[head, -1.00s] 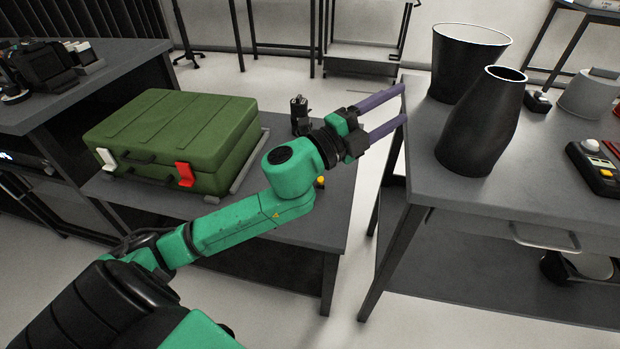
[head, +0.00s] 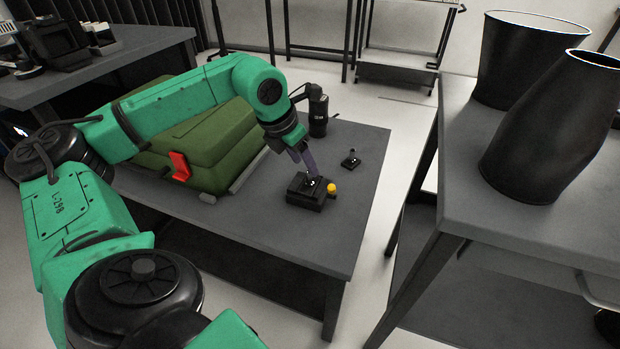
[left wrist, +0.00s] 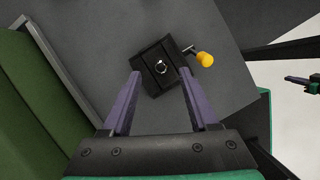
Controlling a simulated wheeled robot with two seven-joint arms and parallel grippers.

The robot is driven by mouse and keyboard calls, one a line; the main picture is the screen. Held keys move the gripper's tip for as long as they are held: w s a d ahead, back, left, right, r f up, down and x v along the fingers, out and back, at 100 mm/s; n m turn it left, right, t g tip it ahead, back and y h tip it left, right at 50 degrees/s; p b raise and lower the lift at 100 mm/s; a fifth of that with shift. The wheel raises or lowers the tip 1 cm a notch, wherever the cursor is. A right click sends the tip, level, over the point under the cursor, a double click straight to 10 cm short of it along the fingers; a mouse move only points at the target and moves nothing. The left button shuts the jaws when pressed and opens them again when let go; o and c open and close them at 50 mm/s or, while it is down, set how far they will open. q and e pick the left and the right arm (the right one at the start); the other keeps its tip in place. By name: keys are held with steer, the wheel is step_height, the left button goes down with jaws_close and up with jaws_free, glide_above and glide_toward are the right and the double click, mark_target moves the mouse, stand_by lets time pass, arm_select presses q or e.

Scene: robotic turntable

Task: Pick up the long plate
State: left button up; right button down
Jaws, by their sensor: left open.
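My left gripper (head: 306,168) reaches down over the low table, its purple fingers close to a small black block (head: 304,196) with a yellow knob. In the left wrist view the gripper (left wrist: 160,78) is open, with the block (left wrist: 166,66) between and just beyond its fingertips. A bright round fitting shows on the block's top. A small black plate with an upright post (head: 350,160) lies to the right of the block. I cannot tell for sure which thing is the long plate. My right gripper does not show in the head view.
A green case (head: 212,145) with a red latch sits left of the block, partly behind my arm. A black cylindrical device (head: 318,115) stands behind. The low table (head: 340,225) is clear at its front right. Black vases (head: 545,140) stand on the right table.

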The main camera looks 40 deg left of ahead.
mark_target(308, 172)
arm_select(q)
steer(key=b+x, duration=0.1)
steer(key=x, duration=0.4)
steer(key=shift+f, duration=0.4)
steer(key=shift+r, duration=0.1)
jaws_close()
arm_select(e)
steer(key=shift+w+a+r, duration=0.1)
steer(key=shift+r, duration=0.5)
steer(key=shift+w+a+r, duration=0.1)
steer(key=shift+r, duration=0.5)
